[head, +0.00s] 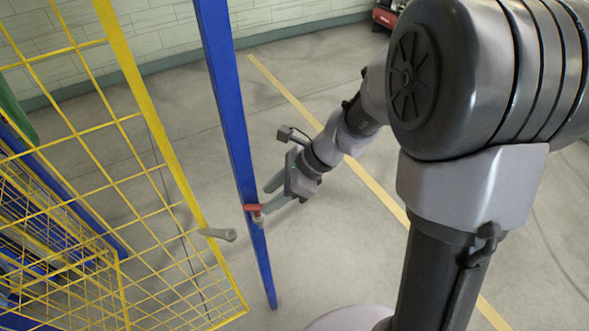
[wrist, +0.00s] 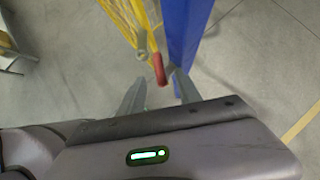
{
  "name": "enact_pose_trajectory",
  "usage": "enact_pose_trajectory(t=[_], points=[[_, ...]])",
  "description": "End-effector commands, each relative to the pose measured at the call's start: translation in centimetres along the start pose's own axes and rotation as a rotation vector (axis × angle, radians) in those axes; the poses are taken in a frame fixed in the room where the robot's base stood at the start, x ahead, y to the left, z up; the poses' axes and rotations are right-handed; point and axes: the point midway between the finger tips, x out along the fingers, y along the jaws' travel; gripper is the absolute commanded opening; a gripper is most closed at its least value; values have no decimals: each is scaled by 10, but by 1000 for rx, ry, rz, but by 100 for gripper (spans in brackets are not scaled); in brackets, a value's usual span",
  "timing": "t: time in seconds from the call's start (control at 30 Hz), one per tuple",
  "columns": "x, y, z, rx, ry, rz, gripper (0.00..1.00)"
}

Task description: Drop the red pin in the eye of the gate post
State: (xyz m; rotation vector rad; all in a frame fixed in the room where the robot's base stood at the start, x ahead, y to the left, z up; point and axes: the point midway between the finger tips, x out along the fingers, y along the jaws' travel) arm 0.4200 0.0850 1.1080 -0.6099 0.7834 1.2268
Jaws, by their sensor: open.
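The red pin (head: 254,207) shows at the blue gate post (head: 232,130), about two thirds of the way down it. In the wrist view the red pin (wrist: 159,69) is seen between and just beyond my fingertips, beside the blue post (wrist: 184,35). A small metal fitting (head: 258,219) sits just under the red part; I cannot tell whether the pin is in the eye. My gripper (head: 272,197) is open, with its fingers pointing at the post around the pin's height. In the wrist view my gripper (wrist: 158,88) has its two fingers spread apart.
A yellow mesh gate (head: 165,150) stands left of the post, with a grey latch arm (head: 217,233) reaching toward it. More yellow and blue fencing lies at the far left.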

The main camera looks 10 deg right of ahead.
Motion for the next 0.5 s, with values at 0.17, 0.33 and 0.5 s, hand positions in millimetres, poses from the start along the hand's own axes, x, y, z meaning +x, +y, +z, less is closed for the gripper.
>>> enact_pose_trajectory(t=[0.17,0.33,0.5], points=[[-60,-1,3,1,0,-5,41],[-104,0,2,1,1,-3,41],[-124,1,0,0,1,0,41]])
